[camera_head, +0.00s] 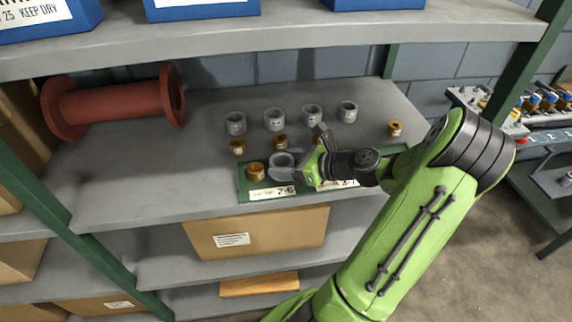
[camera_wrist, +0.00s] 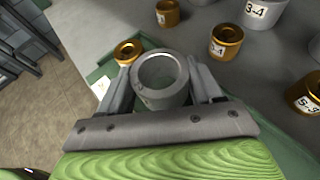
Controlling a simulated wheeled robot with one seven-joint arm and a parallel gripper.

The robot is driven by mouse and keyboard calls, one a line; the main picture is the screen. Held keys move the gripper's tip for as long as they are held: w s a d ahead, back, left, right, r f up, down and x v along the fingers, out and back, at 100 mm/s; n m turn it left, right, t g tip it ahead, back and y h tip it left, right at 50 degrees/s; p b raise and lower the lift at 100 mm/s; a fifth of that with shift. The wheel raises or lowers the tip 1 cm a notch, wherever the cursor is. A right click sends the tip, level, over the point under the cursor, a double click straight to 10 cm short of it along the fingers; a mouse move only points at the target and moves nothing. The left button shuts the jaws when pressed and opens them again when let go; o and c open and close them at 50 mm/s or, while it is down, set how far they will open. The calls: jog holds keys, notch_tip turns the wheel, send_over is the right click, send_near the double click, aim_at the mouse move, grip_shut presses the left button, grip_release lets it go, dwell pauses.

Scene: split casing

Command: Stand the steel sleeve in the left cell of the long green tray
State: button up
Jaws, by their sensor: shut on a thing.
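A grey steel sleeve (camera_wrist: 161,78) is between the two fingers of my gripper (camera_wrist: 160,92) in the wrist view, upright with its open bore facing up. My gripper is shut on it. The head view also shows the sleeve (camera_head: 281,162), over the left part of the long green tray (camera_head: 243,190). A brass sleeve (camera_head: 255,171) stands at the tray's left end, just left of the held sleeve. My arm hides much of the tray's right part. I cannot tell whether the held sleeve touches the tray floor.
Several grey sleeves (camera_head: 274,120) stand in a row behind the tray. Brass sleeves (camera_head: 280,142) stand nearer and at right (camera_head: 394,128). A red spool (camera_head: 115,103) lies at the shelf's left. The upper shelf (camera_head: 290,42) hangs above. The shelf (camera_head: 150,185) is clear left of the tray.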

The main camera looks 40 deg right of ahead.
jog(key=o, duration=1.6)
jog(key=shift+c, duration=0.2)
jog(key=shift+r, duration=0.1)
jog(key=p+v, duration=0.4)
jog(key=v, duration=0.8)
jog(key=w+a+n+g, duration=0.3)
jog(key=a+n+g, duration=0.1)
jog(key=a+n, duration=0.3)
jog(key=w+a+n+g, duration=0.2)
jog(key=a+n+g, duration=0.2)
jog(key=a+n, duration=0.35)
jog(key=s+a+r+n+h, duration=0.2)
jog(key=s+a+r+n, duration=0.2)
jog(key=n, duration=0.5)
jog(key=s+a+r+n+h, duration=0.2)
jog(key=s+a+r+n, duration=0.2)
jog(key=a+n, duration=0.4)
jog(key=shift+s+r+n+t, duration=0.3)
jog(key=shift+s+n+t, duration=0.15)
jog(key=shift+s, duration=0.25)
